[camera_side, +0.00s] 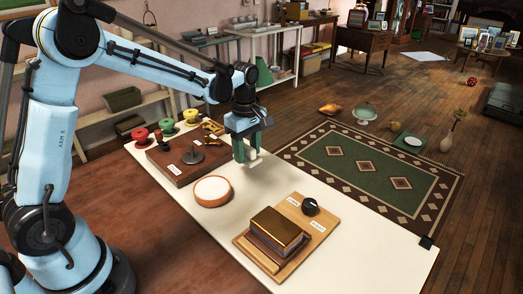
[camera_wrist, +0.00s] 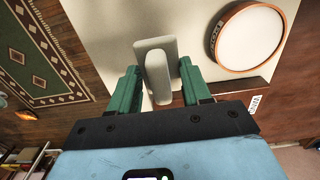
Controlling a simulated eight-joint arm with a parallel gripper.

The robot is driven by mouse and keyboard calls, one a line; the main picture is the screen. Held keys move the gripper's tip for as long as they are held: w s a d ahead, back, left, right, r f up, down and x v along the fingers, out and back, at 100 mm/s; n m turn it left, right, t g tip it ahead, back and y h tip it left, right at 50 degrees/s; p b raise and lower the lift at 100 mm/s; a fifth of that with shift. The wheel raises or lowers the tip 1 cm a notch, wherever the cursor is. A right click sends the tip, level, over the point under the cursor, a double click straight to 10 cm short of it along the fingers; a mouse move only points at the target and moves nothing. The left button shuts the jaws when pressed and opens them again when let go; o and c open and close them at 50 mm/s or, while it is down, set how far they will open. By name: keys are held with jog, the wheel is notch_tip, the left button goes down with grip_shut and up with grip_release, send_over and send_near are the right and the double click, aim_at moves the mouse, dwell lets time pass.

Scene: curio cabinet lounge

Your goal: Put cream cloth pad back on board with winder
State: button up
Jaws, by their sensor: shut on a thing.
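A cream cloth pad (camera_wrist: 156,76) is shut between the green fingers of my gripper (camera_side: 247,152), shown also in the wrist view (camera_wrist: 160,84). In the side view the pad (camera_side: 254,161) shows only as a pale bit at the fingertips, above the white table; I cannot tell the exact gap. A dark brown board (camera_side: 165,169) at the table's far left carries a grey disc with an upright post and a label. A light wooden board (camera_side: 291,199) at the near right carries a black knob (camera_side: 310,206) and labels too small to read. I cannot tell which part is the winder.
A round cream dish with a wooden rim (camera_side: 213,190) stands left of my gripper, also in the wrist view (camera_wrist: 250,38). A book-like block (camera_side: 276,231) lies on a wooden tray. Coloured spools (camera_side: 166,124) stand behind the dark board.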

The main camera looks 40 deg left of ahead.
aim_at(247, 161)
jog(key=shift+w+a+f, duration=0.1)
jog(key=shift+a+f, duration=0.15)
jog(key=shift+f, duration=1.9)
jog(key=shift+f, duration=0.15)
jog(key=o, duration=1)
